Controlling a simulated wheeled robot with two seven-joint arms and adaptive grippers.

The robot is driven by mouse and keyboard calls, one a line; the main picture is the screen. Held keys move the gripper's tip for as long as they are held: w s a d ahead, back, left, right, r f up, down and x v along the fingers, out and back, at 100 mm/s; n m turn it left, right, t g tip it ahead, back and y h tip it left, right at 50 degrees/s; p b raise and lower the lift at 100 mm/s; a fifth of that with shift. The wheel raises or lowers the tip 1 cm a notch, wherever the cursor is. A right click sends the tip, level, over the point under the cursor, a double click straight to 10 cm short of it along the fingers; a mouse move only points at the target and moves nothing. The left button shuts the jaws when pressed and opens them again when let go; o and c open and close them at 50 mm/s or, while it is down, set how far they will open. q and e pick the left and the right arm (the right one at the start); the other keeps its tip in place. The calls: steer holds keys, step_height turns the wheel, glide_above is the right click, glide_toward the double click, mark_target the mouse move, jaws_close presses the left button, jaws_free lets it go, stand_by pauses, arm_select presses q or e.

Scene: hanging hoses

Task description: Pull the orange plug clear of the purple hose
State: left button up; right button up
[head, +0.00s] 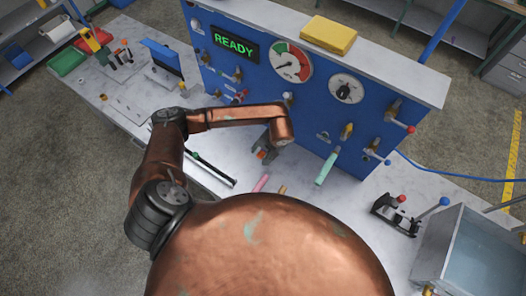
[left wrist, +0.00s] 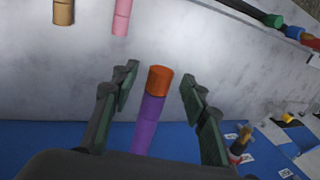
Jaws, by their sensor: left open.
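The orange plug (left wrist: 160,80) sits in the end of the purple hose (left wrist: 148,125) in the left wrist view. My left gripper (left wrist: 158,88) is open, with one finger on each side of the plug and a visible gap to both. It holds nothing. In the head view my left gripper (head: 265,148) is in front of the blue panel, with a small orange spot of the plug (head: 261,155) showing at its fingers. The purple hose is hidden there behind my gripper and arm. My right gripper is not in view.
A pink hose (head: 261,183), a tan hose end (head: 282,189) and a green hose (head: 327,168) are close by. The blue panel (head: 320,115) has several valves and gauges. A black bar (head: 207,168) lies on the white bench. A clear box (head: 480,255) stands right.

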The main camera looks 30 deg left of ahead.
arm_select(q)
steer(key=shift+c, duration=0.7)
jaws_close()
steer(key=shift+s, duration=0.7)
stand_by(0.4)
steer(key=shift+s+a, duration=0.2)
steer(key=shift+s, duration=2)
steer(key=shift+r, duration=0.1)
steer(key=shift+s+a+r+p, duration=0.1)
steer(key=shift+s+r+p, duration=0.45)
steer(key=shift+s+r, duration=0.9)
